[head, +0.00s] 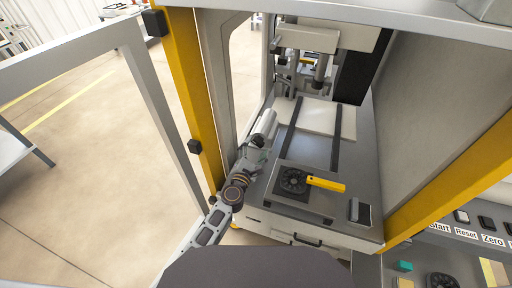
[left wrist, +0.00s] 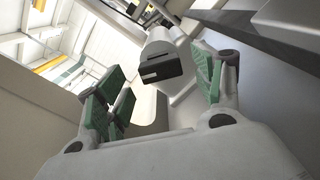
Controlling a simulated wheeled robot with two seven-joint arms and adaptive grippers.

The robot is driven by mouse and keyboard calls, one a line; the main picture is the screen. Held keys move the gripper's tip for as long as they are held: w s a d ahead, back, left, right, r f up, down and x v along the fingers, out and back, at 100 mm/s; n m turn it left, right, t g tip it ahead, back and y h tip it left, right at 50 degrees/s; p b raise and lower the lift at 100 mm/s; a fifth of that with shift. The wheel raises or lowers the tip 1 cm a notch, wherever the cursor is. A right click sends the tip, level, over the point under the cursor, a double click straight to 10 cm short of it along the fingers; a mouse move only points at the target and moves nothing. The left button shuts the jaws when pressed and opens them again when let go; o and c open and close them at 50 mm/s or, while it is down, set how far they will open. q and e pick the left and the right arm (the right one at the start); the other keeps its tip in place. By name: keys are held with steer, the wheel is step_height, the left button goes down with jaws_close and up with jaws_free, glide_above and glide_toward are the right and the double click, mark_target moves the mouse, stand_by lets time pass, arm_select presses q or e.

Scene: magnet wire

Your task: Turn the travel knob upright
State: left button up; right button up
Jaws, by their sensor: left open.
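A round black knob (head: 293,180) with a yellow bar (head: 326,184) sits on a dark square plate at the front of the machine bed. The bar points right and slightly down in the head view. No label shows on it, so I cannot confirm it is the travel knob. My left gripper (head: 259,157) is open and empty, to the left of the knob and apart from it. In the left wrist view the green-padded fingers (left wrist: 160,95) are spread wide. A pale cylinder with a dark slotted end (left wrist: 160,68) shows beyond them. My right gripper is out of view.
The pale cylinder (head: 266,122) stands at the bed's left edge, close to my left gripper. A yellow and grey frame post (head: 192,100) rises at left. A small dark-faced box (head: 360,212) is right of the knob. A button panel (head: 466,236) is at lower right.

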arm_select(q)
steer(key=shift+v, duration=5.1)
